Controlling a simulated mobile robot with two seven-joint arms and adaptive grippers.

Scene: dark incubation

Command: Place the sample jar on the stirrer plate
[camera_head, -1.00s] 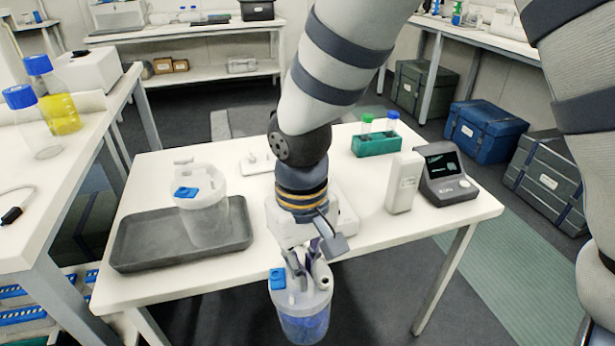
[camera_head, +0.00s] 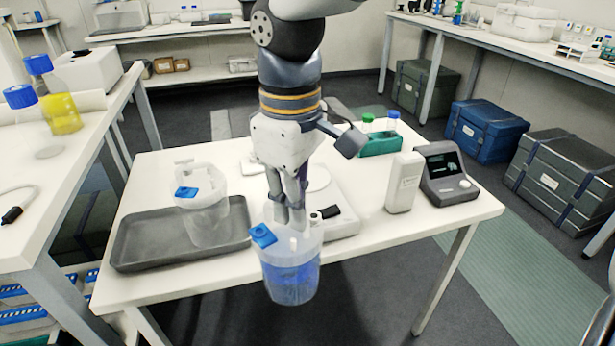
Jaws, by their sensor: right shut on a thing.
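The held jar (camera_head: 290,277) is clear with blue liquid and a blue cap part on its lid. My right gripper (camera_head: 290,218) points down and is shut on its top. The jar hangs at the table's front edge, in front of the stirrer plate (camera_head: 342,222). The stirrer plate is a white device with a pale round top, partly hidden by my gripper and the jar. A second, similar clear jar (camera_head: 207,218) with a blue cap part stands on the grey tray (camera_head: 150,262) at left. My left gripper is not in view.
On the white table (camera_head: 410,226), a green rack (camera_head: 380,146) with capped tubes stands behind the plate. A white box (camera_head: 403,182) and a dark display device (camera_head: 444,174) stand at right. Capped bottles (camera_head: 60,110) stand on the left bench.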

